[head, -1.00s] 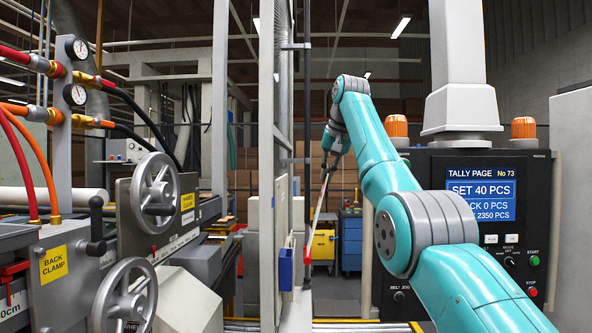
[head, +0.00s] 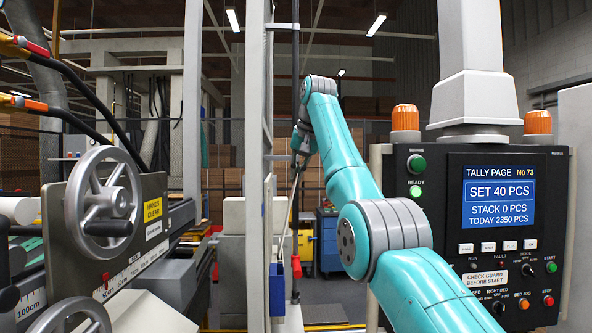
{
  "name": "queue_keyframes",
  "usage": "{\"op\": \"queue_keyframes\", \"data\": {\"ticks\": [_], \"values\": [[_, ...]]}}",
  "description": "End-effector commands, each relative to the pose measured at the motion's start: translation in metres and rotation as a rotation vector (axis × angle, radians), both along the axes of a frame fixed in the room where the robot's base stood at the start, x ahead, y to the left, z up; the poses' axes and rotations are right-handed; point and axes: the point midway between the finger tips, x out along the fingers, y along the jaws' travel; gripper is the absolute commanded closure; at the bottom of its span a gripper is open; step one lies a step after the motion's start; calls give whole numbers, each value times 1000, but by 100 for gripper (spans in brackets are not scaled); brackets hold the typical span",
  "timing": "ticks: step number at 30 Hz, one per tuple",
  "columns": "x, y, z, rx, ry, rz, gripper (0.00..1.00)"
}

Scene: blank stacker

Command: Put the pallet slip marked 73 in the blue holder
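My gripper (head: 299,152) is small and far off at the end of my teal arm, near a dark upright pole. A thin pale strip (head: 295,190) hangs down from its fingers, seen nearly edge-on. It looks like a pallet slip held in the fingers; no number on it is readable. The blue holder (head: 277,283) is on the lower part of the grey upright frame, left of the pole. It is below and a little left of my gripper, apart from it. The inside of the holder is hidden.
A control panel (head: 480,230) at the right reads "TALLY PAGE No 73" and "SET 40 PCS". A clamp machine with handwheels (head: 103,200) fills the left. A red part (head: 296,267) is on the pole. A yellow cart (head: 305,248) and blue cabinet (head: 328,245) stand behind.

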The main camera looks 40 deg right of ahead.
Motion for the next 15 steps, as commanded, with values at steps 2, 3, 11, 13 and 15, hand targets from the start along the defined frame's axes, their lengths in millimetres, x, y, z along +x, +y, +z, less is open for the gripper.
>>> {"op": "queue_keyframes", "data": {"ticks": [2, 3, 11, 13, 15], "values": [[0, 0, -6, -1, -1, 0, 100], [0, 0, -8, -1, -1, 0, 100], [0, 0, -23, -1, -1, 0, 100], [0, 0, -27, -1, -1, 0, 100], [0, 0, -29, -1, -1, 0, 100]]}}
